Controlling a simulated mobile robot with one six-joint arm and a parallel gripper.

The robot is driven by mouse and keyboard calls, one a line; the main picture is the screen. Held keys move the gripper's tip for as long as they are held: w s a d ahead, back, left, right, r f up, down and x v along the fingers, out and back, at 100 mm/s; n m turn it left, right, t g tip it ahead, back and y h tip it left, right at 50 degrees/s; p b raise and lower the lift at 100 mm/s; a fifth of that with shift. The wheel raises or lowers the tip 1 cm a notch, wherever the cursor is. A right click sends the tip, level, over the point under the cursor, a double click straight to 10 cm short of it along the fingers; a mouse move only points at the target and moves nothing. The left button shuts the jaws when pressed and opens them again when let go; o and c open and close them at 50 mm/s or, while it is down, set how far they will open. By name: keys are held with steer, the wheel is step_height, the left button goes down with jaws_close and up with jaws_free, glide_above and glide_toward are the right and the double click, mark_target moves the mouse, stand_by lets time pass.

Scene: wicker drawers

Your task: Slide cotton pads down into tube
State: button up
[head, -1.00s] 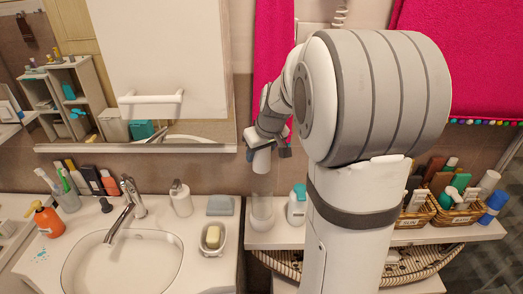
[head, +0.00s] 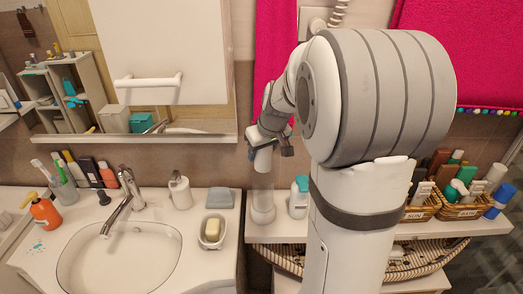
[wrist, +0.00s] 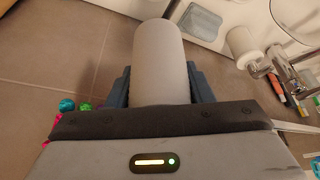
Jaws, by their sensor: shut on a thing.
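A pale, rounded stack of cotton pads (head: 263,160) is in my gripper (head: 268,146), below the dark fingers. In the wrist view the stack (wrist: 160,62) looks like a smooth grey-white cylinder. The dark blue fingers of my gripper (wrist: 160,90) are shut on its two sides. A clear tube (head: 262,190) with white at its base stands upright on the white shelf. The stack is right above the tube's top in the head view. I cannot tell whether its lower end is inside the tube. The tube does not show in the wrist view.
A white bottle with a teal cap (head: 299,197) stands close right of the tube. Wicker baskets (head: 464,208) of bottles are further right. A soap dish (head: 212,232) and the sink (head: 120,255) are left. A pink towel (head: 272,60) hangs behind my arm.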

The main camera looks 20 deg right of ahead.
mark_target(269, 150)
steer(key=shift+f+b, duration=2.6)
steer(key=shift+f, duration=0.35)
steer(key=o, duration=1.1)
steer(key=shift+c, duration=0.2)
steer(key=v, duration=0.8)
steer(key=shift+b, duration=0.35)
steer(key=shift+w+f, duration=0.1)
steer(key=s+a+f, duration=0.2)
steer(key=s+a, duration=0.1)
steer(key=s, duration=0.4)
steer(key=s+a+f+m+g, duration=0.1)
steer(key=s+a+f, duration=0.1)
steer(key=s, duration=0.5)
steer(key=s+a+f, duration=0.2)
steer(key=s+a, duration=0.3)
steer(key=s, duration=0.1)
steer(key=shift+s+f+m+g+h, duration=0.25)
steer(key=shift+s+m+g+h, duration=0.05)
steer(key=shift+s+g, duration=0.1)
